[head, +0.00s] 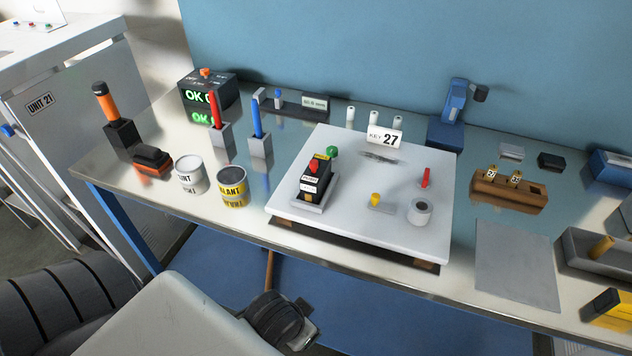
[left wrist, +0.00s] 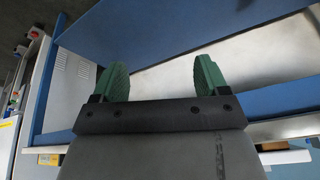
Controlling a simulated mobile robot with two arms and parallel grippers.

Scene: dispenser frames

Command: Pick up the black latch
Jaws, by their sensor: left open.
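A small black block (head: 551,161), which looks like the black latch, lies on the table at the back right. It is beside a light grey piece (head: 511,151) of similar size and behind a brown holder. My left gripper shows in the left wrist view (left wrist: 155,72), with two green fingers spread apart and nothing between them. Its fingers cannot be made out in the head view, and the black block is not seen in the left wrist view. My right gripper is not in view.
The brown holder (head: 507,190) stands in front of the black block. A blue stand (head: 450,118) is to its left and a blue box (head: 610,165) to its right. A white board (head: 420,240) with several parts fills the middle. A grey mat (head: 517,262) lies bare.

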